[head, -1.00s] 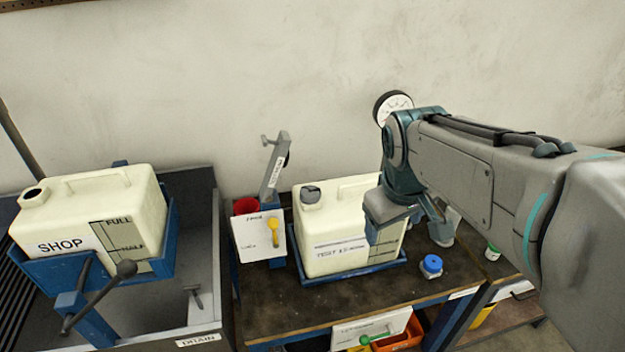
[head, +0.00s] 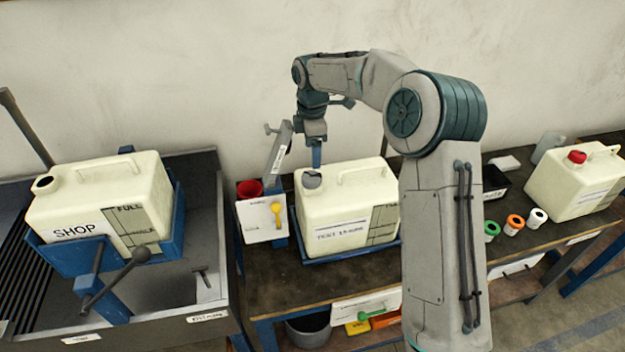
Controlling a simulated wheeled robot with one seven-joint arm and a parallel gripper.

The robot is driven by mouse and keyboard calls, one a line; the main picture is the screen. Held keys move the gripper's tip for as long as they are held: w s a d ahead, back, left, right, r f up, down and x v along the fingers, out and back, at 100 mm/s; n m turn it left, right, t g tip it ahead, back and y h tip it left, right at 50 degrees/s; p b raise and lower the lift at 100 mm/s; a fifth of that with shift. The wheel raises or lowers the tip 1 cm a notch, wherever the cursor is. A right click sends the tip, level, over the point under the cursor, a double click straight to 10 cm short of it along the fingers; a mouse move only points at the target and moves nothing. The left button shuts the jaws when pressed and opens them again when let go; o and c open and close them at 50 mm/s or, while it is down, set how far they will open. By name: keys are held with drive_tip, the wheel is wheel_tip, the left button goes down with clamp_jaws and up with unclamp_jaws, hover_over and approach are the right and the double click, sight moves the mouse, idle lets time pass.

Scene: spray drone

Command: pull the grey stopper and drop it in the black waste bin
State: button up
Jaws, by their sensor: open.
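The grey stopper (head: 312,180) sits in the neck at the top left of the cream tank (head: 325,220), which stands in a blue tray on the dark bench. My gripper (head: 316,158) points down just above the stopper, apart from it as far as I can see. Only one blue finger shows clearly; the jaws are open and nothing shows between them. A dark round bin (head: 308,328) stands under the bench, partly hidden. A black box (head: 494,182) with a white label is on the bench to the right. I cannot tell which is the waste bin.
A grey lever post (head: 278,150) and red cup (head: 250,188) stand left of the tank. The SHOP tank (head: 95,200) is in a blue cradle at left. Green, orange and white caps (head: 514,223) and a red-capped tank (head: 572,185) are at right. My arm hides part of the bench.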

sight(311, 176)
drive_tip(key=shift+w+a+f, duration=0.2)
drive_tip(key=shift+w+f, duration=0.05)
drive_tip(key=shift+f, duration=0.1)
wheel_tip(311, 176, down, 9)
drive_tip(key=b, duration=0.5)
drive_tip(key=shift+b, duration=0.3)
drive_tip(key=shift+p, duration=0.35)
idle(0.9)
drive_tip(key=c, duration=1.3)
drive_tip(key=shift+r, duration=0.2)
